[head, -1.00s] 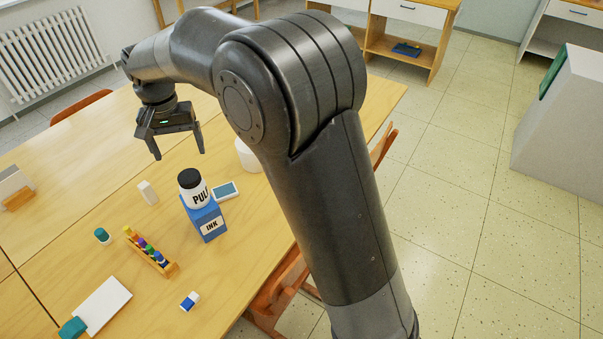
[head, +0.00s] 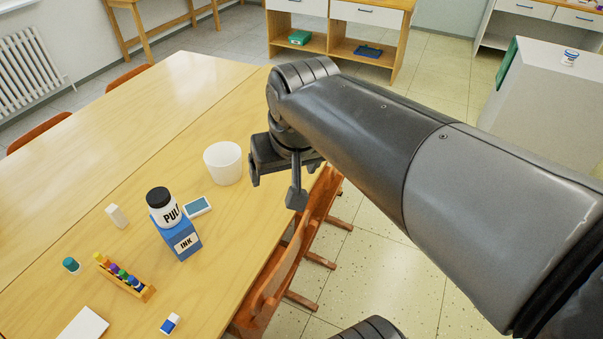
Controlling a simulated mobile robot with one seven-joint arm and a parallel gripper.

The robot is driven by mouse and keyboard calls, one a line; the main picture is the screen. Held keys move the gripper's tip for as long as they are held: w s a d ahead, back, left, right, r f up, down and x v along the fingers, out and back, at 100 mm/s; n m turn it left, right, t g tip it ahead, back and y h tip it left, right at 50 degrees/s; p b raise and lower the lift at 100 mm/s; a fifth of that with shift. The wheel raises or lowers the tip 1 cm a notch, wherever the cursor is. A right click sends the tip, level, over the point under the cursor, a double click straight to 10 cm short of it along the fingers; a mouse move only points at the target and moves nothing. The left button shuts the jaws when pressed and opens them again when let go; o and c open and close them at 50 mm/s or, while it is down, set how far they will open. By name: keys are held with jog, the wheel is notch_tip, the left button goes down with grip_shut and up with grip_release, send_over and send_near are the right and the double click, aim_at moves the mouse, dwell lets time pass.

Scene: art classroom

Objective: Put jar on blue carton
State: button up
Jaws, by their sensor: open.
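The jar (head: 165,210) is white with a black lid and dark lettering. It stands upright on top of the blue carton (head: 183,243), which has a white INK label and stands on the table. My gripper (head: 274,190) is open and empty. It is to the right of the jar and carton, clear of both, near the table's right edge, with its fingers pointing down.
The table (head: 150,100) also holds a white cup (head: 223,163), a blue-grey pad (head: 198,205), a white block (head: 117,216), a rack of coloured bottles (head: 125,278), a teal-capped pot (head: 71,265) and an eraser (head: 170,323). Wooden chairs (head: 285,270) line its right edge. The far tabletop is clear.

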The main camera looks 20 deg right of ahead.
jog(key=s+d+f+t, duration=0.1)
jog(key=s+d+f, duration=0.1)
jog(key=s, duration=0.3)
jog(key=shift+s+d+f, duration=0.2)
jog(key=shift+s+d, duration=0.15)
jog(key=shift+d, duration=0.2)
dwell(0.8)
